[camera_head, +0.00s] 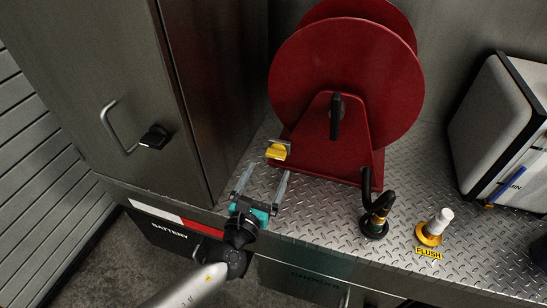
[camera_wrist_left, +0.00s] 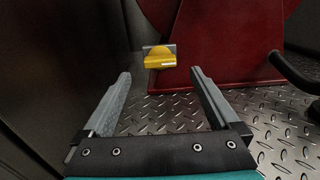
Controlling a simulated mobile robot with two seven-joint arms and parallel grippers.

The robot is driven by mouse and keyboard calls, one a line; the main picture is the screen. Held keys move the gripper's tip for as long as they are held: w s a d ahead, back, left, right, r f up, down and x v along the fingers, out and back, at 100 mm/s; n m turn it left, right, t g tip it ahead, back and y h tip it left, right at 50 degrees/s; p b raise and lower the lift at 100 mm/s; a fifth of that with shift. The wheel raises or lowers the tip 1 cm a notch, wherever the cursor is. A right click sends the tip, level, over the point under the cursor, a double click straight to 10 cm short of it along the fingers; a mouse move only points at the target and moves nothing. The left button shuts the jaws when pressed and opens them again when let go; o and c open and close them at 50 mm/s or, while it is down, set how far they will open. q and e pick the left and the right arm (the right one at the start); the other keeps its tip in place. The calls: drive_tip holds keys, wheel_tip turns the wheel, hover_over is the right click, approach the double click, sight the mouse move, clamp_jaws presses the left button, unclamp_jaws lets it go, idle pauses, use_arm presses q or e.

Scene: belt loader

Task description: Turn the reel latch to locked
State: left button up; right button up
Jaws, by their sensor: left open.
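The red reel (camera_head: 345,80) stands on the diamond-plate deck, with a black crank handle (camera_head: 336,117) on its front. The yellow latch (camera_head: 276,152) sits at the lower left of the reel's stand, on a small grey plate. In the left wrist view the latch (camera_wrist_left: 159,60) lies beyond my fingertips and between them, with a gap. My left gripper (camera_head: 264,172) is open and empty over the deck, in front of the latch and apart from it; it also shows in the left wrist view (camera_wrist_left: 160,75). My right gripper is not in view.
A tall grey cabinet (camera_head: 110,90) stands close on the left. A black hose nozzle (camera_head: 376,215) and the white-and-yellow flush fitting (camera_head: 435,227) stand to the right on the deck. A white-and-black case (camera_head: 490,125) is at far right. The deck around the gripper is clear.

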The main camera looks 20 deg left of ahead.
sight(274, 157)
use_arm(q)
drive_tip(key=shift+w, duration=2.8)
drive_tip(key=shift+c, duration=1.3)
drive_tip(key=c, duration=1.1)
